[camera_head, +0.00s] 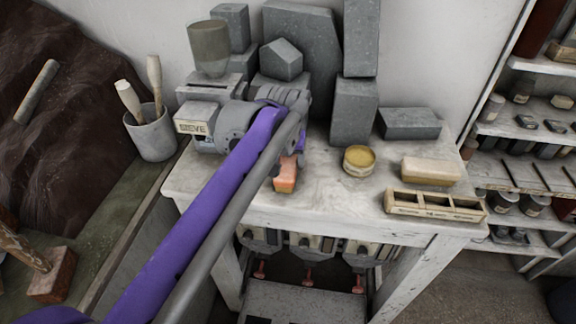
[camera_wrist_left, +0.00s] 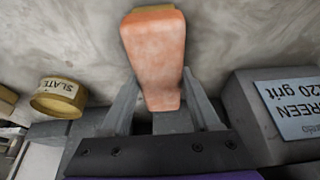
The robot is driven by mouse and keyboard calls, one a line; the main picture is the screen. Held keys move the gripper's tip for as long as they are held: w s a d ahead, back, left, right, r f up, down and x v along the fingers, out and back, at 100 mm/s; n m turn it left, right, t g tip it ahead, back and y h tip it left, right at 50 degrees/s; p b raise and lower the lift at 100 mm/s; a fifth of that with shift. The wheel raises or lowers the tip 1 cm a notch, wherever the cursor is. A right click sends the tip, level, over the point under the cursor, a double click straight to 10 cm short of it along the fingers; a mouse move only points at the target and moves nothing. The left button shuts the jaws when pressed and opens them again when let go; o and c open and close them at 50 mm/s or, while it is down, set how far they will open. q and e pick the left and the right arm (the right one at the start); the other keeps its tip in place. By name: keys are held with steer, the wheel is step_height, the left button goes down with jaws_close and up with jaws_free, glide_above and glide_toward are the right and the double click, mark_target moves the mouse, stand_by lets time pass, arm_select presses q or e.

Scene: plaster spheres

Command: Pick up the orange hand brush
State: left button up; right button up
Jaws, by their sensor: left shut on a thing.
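The orange hand brush (camera_head: 287,176) is at the left part of the white worktable, partly hidden behind my left arm and gripper. In the left wrist view the brush (camera_wrist_left: 153,48) shows its worn orange body, with a yellowish strip at its top end. My left gripper (camera_wrist_left: 159,84) is shut on the brush, one finger on each side of its narrower end. I cannot tell whether the brush touches the tabletop. My right gripper is not in view.
On the white table (camera_head: 325,195) stand a yellow tin (camera_head: 359,160), a pale block (camera_head: 431,171), a wooden compartment tray (camera_head: 434,206) and a grey box (camera_head: 410,124). Grey stone blocks (camera_head: 300,40) stand behind. A cup with tools (camera_head: 151,136) is left of the table.

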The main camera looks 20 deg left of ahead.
mark_target(288, 160)
arm_select(q)
jaws_close()
step_height(288, 160, up, 10)
steer(key=shift+p, duration=0.55)
steer(key=shift+o, duration=1.6)
jaws_free()
steer(key=c, duration=0.6)
